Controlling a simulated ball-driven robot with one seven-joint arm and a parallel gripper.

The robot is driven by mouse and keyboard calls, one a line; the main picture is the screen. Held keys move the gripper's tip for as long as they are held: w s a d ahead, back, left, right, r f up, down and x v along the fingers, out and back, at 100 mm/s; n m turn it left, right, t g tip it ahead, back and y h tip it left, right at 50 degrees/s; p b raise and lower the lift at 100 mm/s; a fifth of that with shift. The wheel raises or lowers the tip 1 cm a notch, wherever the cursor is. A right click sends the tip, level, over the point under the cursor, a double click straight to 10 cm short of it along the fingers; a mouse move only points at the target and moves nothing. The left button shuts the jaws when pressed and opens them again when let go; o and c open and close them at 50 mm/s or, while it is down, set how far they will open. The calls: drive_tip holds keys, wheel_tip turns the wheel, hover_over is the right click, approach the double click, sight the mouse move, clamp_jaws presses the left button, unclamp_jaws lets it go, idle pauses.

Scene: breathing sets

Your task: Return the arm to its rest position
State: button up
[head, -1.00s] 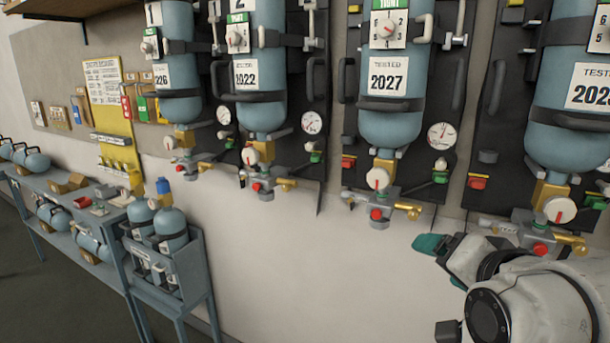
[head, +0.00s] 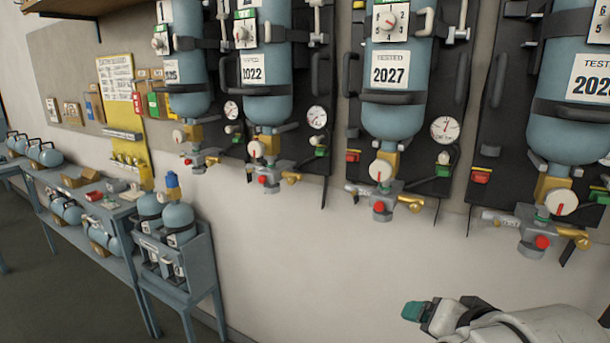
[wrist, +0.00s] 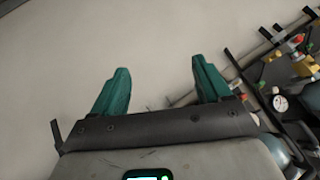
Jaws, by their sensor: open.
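My gripper (head: 418,312) is at the lower right of the head view, below the wall-mounted breathing sets and apart from them. Only one green fingertip and part of my pale arm show there. In the wrist view my gripper (wrist: 160,88) has its two green fingers spread wide, with nothing between them and bare wall beyond. A blue cylinder marked 2027 (head: 391,100) hangs on its dark backplate above and left of my gripper. Another blue cylinder (head: 570,110) hangs at the right.
Valves with red knobs (head: 378,207) and brass fittings (head: 578,238) stick out below the cylinders. A blue-grey bench (head: 105,208) and a rack (head: 197,255) with two cylinders stand at the left. The wall (head: 310,265) below the sets is clear.

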drive_tip(key=s+d+f+n+g, duration=0.2)
drive_tip(key=s+d+f, duration=0.1)
drive_tip(key=s+f, duration=0.5)
drive_tip(key=s+d+f+n+g, duration=0.1)
drive_tip(key=s+d+f+g, duration=0.1)
drive_tip(key=s+f, duration=0.65)
drive_tip(key=s+d+f+n+g+h, duration=0.1)
drive_tip(key=s+d+f+n+g, duration=0.1)
drive_tip(key=s+f, duration=1)
drive_tip(key=shift+s+d+f+n+g, duration=0.2)
drive_tip(key=shift+s+n+g, duration=0.3)
drive_tip(key=shift+s+g, duration=0.6)
